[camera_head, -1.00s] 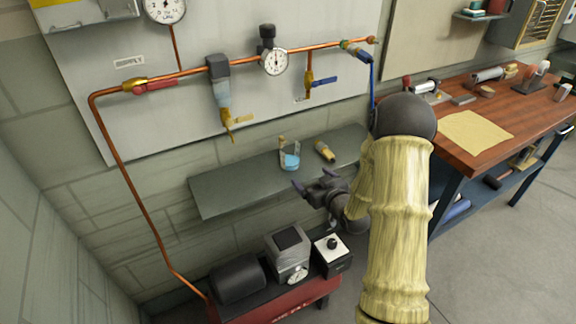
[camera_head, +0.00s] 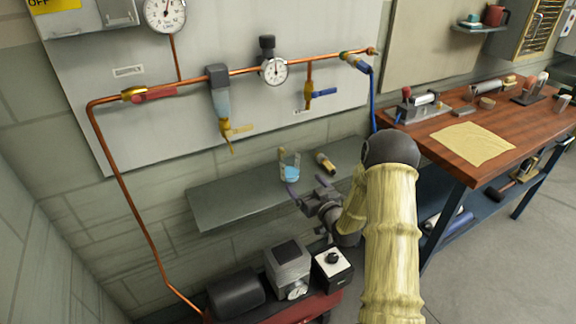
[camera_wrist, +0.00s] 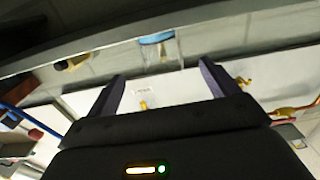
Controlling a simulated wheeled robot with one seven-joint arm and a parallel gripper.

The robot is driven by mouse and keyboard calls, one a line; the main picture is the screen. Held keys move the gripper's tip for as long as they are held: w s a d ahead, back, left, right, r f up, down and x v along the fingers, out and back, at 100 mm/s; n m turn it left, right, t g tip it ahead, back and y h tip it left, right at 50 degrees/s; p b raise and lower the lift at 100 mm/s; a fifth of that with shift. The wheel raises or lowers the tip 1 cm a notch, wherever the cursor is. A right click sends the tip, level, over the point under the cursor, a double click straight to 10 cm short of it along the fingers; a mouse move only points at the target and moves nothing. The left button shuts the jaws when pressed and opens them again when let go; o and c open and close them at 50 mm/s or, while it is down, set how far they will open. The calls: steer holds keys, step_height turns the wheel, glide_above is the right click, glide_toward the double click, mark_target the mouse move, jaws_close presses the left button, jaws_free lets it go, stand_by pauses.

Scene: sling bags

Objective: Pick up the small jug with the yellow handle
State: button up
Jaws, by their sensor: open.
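The small jug (camera_head: 290,172) is clear, with blue liquid low inside. It stands upright on the grey wall shelf (camera_head: 225,203). My gripper (camera_head: 308,186) is open and empty, in front of the shelf and just below and right of the jug in the head view. In the wrist view the jug lies beyond the gap between my fingers (camera_wrist: 160,76), apart from both.
A dark and tan cylinder (camera_head: 325,162) lies on the shelf right of the jug. Copper pipework with a filter bowl (camera_head: 221,105) hangs above. A compressor (camera_head: 238,288) and boxes stand below. A wooden workbench (camera_head: 400,135) is at right. The shelf's left part is clear.

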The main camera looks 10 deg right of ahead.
mark_target(295, 173)
steer(key=x, duration=0.6)
steer(key=shift+w+a, duration=0.1)
steer(key=shift+w, duration=0.25)
steer(key=shift+w, duration=0.1)
steer(key=shift+f+p+x, duration=0.1)
steer(key=shift+p+x, duration=0.1)
steer(key=shift+x, duration=1.05)
steer(key=shift+f+p+x, duration=0.15)
steer(key=shift+x, duration=1.15)
steer(key=c, duration=1.1)
steer(key=shift+r, duration=0.1)
steer(key=shift+r, duration=0.25)
steer(key=b+v, duration=0.1)
steer(key=v, duration=1.7)
